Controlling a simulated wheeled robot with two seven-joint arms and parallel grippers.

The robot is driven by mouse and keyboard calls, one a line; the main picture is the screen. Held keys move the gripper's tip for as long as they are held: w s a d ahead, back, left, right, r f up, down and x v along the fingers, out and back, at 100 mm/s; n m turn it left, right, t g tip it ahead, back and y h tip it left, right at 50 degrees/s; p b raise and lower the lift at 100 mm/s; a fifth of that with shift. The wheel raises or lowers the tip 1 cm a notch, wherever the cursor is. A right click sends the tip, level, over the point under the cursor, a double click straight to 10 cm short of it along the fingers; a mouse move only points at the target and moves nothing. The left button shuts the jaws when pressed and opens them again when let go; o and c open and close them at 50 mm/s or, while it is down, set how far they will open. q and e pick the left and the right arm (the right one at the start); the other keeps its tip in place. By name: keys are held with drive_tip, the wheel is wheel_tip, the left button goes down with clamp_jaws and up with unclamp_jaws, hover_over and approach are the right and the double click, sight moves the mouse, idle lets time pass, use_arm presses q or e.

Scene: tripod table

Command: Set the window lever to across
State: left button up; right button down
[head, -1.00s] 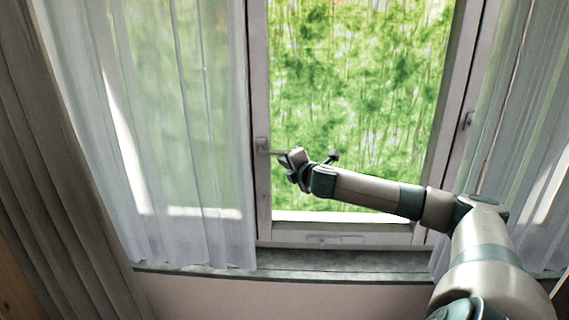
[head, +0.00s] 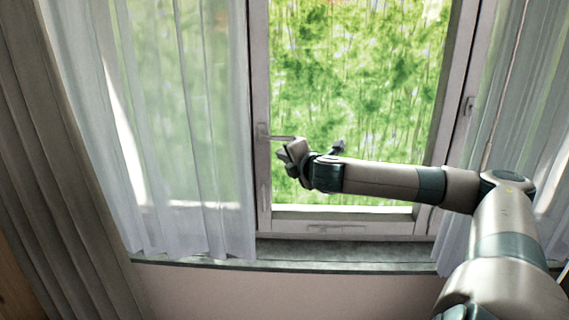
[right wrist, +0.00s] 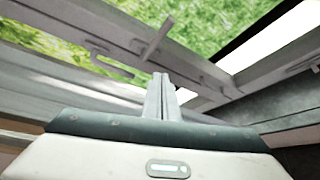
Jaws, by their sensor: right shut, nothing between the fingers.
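The window lever (head: 280,138) is a thin grey handle on the left upright of the window frame. It points right from its mount, about level, so it lies across. It also shows in the right wrist view (right wrist: 157,40), standing out from the frame. My right gripper (head: 284,157) is shut and empty, just below the lever's free end. In the right wrist view its closed fingers (right wrist: 160,92) point toward the lever, with a small gap seeming to show between them. Whether they touch cannot be told for sure. My left gripper is not in view.
The window frame (head: 262,200) surrounds a pane with green foliage behind it. A sheer curtain (head: 190,130) hangs close on the left, another (head: 520,130) on the right. A grey sill (head: 340,255) runs below. My right arm crosses in front of the pane.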

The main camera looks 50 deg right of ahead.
drive_tip(key=shift+s+a+r, duration=0.3)
drive_tip(key=shift+s+a, duration=0.15)
idle(0.4)
